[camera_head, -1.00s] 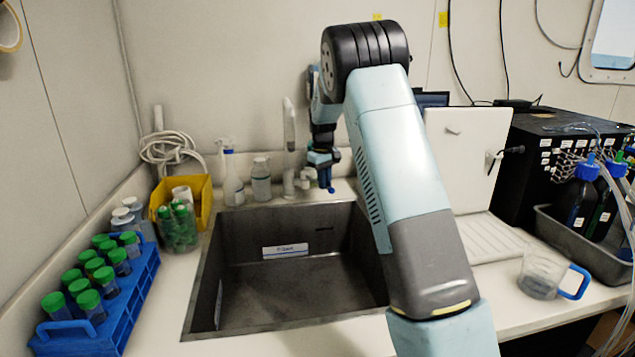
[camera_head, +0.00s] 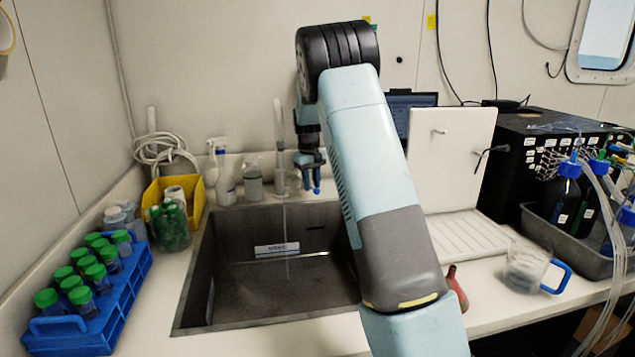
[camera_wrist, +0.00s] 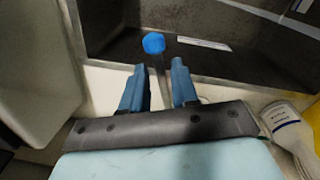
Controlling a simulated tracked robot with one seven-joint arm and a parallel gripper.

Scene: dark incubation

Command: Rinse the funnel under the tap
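The tap (camera_head: 279,140) stands at the back edge of the sink (camera_head: 190,290). A thin pale line, which looks like running water, drops from it into the basin. My gripper (camera_head: 312,188) is just right of the tap, pointing down. In the wrist view my gripper (camera_wrist: 158,75) has its two blue fingers apart, with nothing clearly held between them. A round blue piece (camera_wrist: 153,42) shows just beyond the fingertips; I cannot tell whether they touch it. I cannot make out the funnel for certain. A red object (camera_head: 457,286) is partly hidden behind my arm.
A spray bottle (camera_head: 222,172) and a pump bottle (camera_head: 253,182) stand left of the tap. A blue tube rack (camera_head: 130,300) is on the left counter. A clear jug (camera_head: 525,272) and a grey tray (camera_head: 552,237) with bottles are on the right.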

